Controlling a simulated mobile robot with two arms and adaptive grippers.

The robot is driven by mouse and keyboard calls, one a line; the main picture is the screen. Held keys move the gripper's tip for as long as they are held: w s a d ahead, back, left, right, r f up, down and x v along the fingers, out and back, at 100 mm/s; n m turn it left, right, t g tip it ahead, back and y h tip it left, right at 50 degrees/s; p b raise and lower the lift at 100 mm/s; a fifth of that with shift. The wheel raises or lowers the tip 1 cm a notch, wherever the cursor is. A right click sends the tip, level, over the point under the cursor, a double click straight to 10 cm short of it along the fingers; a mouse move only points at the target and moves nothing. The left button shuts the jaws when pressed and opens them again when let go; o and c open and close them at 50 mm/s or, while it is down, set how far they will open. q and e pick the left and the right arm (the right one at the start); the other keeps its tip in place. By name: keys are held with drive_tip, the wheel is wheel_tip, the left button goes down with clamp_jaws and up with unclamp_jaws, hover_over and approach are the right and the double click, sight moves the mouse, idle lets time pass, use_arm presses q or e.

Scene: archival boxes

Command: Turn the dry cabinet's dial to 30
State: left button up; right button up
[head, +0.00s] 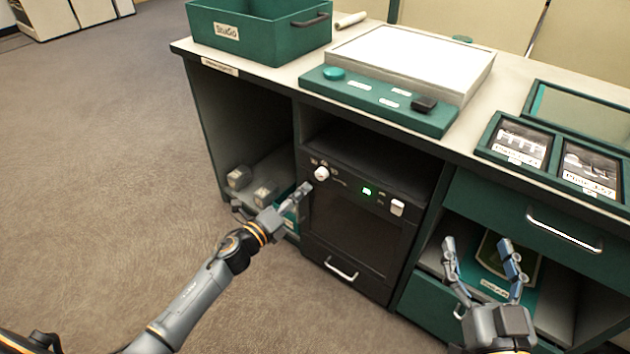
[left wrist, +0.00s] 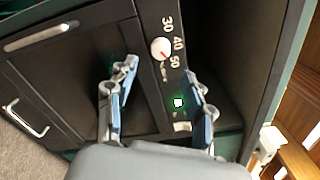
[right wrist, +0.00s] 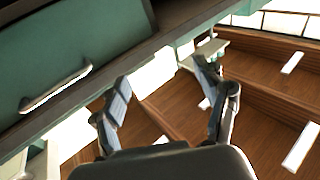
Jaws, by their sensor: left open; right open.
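The dry cabinet (head: 352,228) is a black unit set into the bench. Its white round dial (head: 321,174) is at the upper left of its front. In the left wrist view the dial (left wrist: 161,49) has a red mark and the numbers 30, 40 and 50 beside it. The mark seems to lean toward 50, but I cannot read it exactly. My left gripper (head: 298,195) is open and empty just in front of the panel, close to the dial, with no clear contact. My right gripper (head: 480,248) is open and empty before the right shelf.
A lit green display (head: 367,191) and a white switch (head: 397,207) share the panel. The cabinet handle (head: 341,269) is below. A drawer handle (head: 565,232) juts out near my right gripper. A green box (head: 259,32) and light table (head: 411,60) stand on the bench. Floor at left is clear.

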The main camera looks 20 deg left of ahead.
sight(319, 177)
use_arm(q)
drive_tip(key=b+x, duration=0.1)
drive_tip(key=x, duration=0.5)
drive_tip(key=shift+w, duration=0.1)
drive_tip(key=shift+w+d, duration=0.2)
drive_tip(key=shift+w, duration=0.3)
use_arm(e)
wheel_tip(319, 177, up, 6)
drive_tip(key=s+t+y, duration=0.1)
drive_tip(key=t, duration=0.3)
drive_tip(key=shift+s+a+y, duration=0.2)
drive_tip(key=shift+s+y, duration=0.1)
drive_tip(key=shift+s, duration=0.05)
use_arm(q)
clamp_jaws()
